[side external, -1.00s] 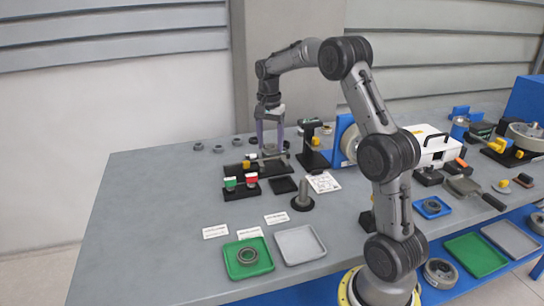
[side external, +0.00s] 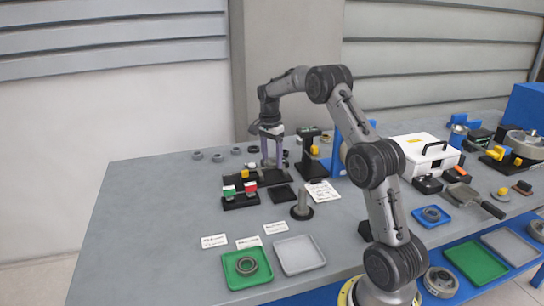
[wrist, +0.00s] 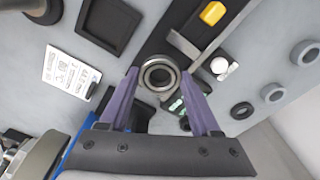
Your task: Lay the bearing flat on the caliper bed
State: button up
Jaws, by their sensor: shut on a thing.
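My gripper (wrist: 158,76) is shut on a grey metal bearing (wrist: 145,75), a ring with an open centre, in the wrist view. The bearing sits between the two purple fingertips, its round face toward the camera. Behind it is the black caliper bed (wrist: 160,38), with a grey jaw bar (wrist: 185,47) and a yellow part beside the bearing. In the side view my gripper (side external: 273,163) points down at the caliper at the back of the table; the bearing is hard to make out there. I cannot tell whether the bearing touches the bed.
A small block stand with green and red pieces (side external: 240,198) is in front of the caliper. A black square tray (side external: 282,194), a printed card (side external: 322,192) and a black-and-yellow stand (side external: 311,160) are close by. Several loose rings (side external: 217,158) lie at the back left.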

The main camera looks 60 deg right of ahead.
aim_at(272, 178)
jog(key=shift+f, duration=2.2)
jog(key=shift+f, duration=0.3)
jog(key=o, duration=1.5)
jog(key=shift+c, duration=0.2)
